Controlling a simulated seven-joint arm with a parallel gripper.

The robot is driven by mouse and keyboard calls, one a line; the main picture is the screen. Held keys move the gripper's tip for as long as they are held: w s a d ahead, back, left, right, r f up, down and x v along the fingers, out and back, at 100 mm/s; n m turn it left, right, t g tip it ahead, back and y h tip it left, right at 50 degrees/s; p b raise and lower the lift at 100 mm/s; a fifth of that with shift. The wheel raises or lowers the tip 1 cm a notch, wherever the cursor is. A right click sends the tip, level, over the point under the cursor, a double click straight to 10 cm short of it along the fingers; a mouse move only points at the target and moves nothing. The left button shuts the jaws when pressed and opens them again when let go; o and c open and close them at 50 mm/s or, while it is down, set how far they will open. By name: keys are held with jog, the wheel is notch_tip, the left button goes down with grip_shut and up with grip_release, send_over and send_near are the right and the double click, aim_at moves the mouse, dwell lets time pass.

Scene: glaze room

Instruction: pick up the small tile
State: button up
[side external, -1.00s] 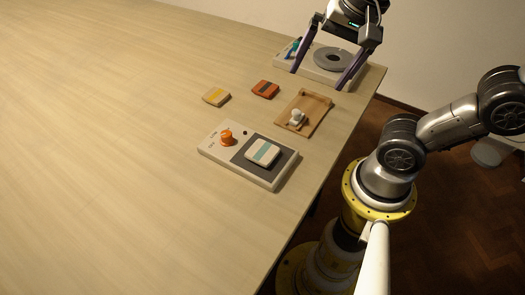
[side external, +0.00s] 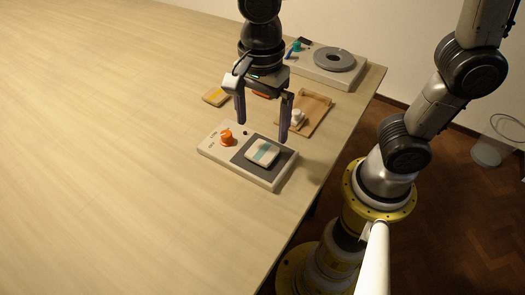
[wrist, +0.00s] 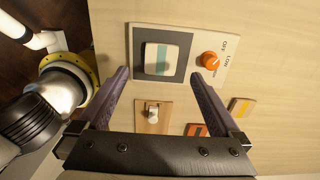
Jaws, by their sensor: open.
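Three flat tiles are in view, and I cannot tell which one is called small. A white tile with a teal stripe (side external: 262,153) lies flat on the dark pad of a white device (side external: 209,149); it also shows in the wrist view (wrist: 158,58). A yellow-striped tile (wrist: 241,106) and an orange tile (wrist: 196,130) lie on the table, the orange one mostly hidden behind my gripper in the side view. My gripper (side external: 263,130) is open and empty, pointing down near the device's far edge. In the wrist view the white tile lies beyond and between the fingertips (wrist: 160,75).
The device has an orange knob (side external: 227,138) beside the pad, marked OFF and LOW. A wooden tray (side external: 318,113) with a small white object (side external: 297,117) lies behind. The table's left side is clear.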

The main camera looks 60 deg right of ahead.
aim_at(261, 153)
jog(key=shift+w+f, duration=0.1)
jog(key=shift+f, duration=3.75)
jog(key=c, duration=1.5)
jog(key=shift+r, duration=0.1)
jog(key=shift+c, duration=0.2)
jog(key=shift+r, duration=0.1)
